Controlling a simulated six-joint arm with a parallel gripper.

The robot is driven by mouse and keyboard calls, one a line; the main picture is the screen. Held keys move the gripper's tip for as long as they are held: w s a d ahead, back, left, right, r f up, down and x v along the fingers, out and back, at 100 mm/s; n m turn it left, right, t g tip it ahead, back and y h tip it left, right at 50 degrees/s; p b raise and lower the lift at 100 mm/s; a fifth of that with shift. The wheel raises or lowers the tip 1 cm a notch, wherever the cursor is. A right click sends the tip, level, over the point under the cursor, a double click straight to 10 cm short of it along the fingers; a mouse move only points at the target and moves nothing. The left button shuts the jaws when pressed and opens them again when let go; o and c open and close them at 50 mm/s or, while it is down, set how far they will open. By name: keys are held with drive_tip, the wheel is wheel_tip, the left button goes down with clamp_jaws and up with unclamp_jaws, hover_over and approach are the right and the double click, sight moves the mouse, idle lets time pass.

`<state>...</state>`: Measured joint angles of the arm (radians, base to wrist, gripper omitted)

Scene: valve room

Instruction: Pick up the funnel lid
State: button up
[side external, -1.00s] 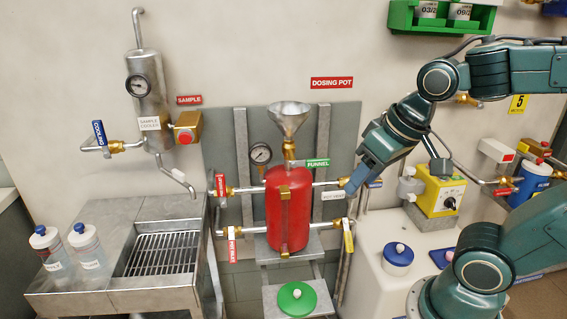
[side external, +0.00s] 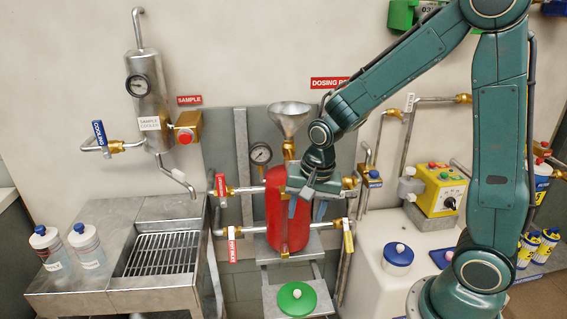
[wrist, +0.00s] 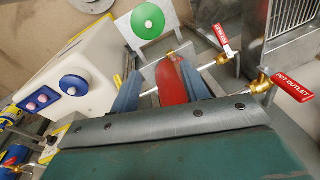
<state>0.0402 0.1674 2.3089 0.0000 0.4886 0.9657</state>
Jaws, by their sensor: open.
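The likely funnel lid is a round green lid (side external: 297,299) with a white knob. It lies flat on a small grey step (side external: 268,305) below the red dosing pot (side external: 280,232); it also shows at the top of the wrist view (wrist: 148,20). My gripper (side external: 306,209) points down in front of the pot, above the lid and apart from it. In the wrist view its two blue fingers (wrist: 162,72) are spread, with nothing held between them. The steel funnel (side external: 290,117) stands on top of the pot.
Pipes with a red-tagged valve (side external: 221,186) and a yellow-tagged valve (side external: 348,238) flank the pot. A blue lid with a white knob (side external: 398,256) sits on the white tank (side external: 375,285) at right. A steel sink (side external: 165,255) stands at left.

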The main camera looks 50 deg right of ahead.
wheel_tip(320, 180, down, 16)
drive_tip(key=w+m+g, duration=0.2)
drive_tip(key=m, duration=0.4)
drive_tip(key=shift+d, duration=0.45)
drive_tip(key=shift+f, duration=0.2)
hover_over(297, 292)
drive_tip(key=shift+d+f, duration=0.15)
drive_tip(key=shift+f, duration=4)
drive_tip(key=shift+f, duration=0.1)
drive_tip(key=shift+f, duration=2.5)
clamp_jaws()
